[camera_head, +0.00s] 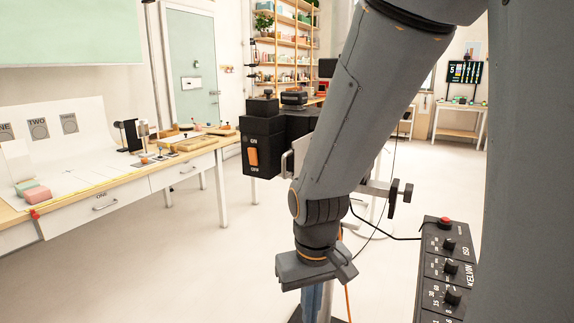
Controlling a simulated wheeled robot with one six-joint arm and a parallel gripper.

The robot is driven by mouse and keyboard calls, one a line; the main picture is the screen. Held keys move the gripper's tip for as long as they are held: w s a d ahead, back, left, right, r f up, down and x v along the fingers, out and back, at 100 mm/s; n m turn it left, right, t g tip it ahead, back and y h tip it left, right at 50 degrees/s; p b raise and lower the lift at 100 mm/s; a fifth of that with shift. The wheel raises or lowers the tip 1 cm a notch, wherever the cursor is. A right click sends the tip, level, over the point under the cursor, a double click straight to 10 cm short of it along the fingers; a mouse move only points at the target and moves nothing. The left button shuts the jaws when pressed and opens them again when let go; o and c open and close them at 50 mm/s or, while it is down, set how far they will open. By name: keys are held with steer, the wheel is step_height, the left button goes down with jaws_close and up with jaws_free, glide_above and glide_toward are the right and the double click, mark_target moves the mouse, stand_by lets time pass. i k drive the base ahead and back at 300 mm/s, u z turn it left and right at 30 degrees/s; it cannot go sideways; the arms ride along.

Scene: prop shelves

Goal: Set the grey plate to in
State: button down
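My gripper (316,270) hangs low in the middle of the view, pointing down, at the end of my grey arm. Its fingertips are not clear, so I cannot tell whether it is open or shut. A small pale grey plate (286,164) shows at the right side of a black box (262,130), partly hidden by my arm; I cannot tell whether this is the task's grey plate or how it is set. The box bears an orange ON/OFF switch (253,157). My gripper is below and to the right of the box.
A black control panel (446,265) with knobs and a red button stands at the lower right. A grey bar (376,188) with black knobs sticks out right of my arm. A long white table (120,190) with props runs along the left. Open floor lies between.

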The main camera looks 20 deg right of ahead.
mark_target(297, 153)
steer(key=u, duration=1.05)
steer(key=k, duration=0.45)
steer(key=z, duration=0.3)
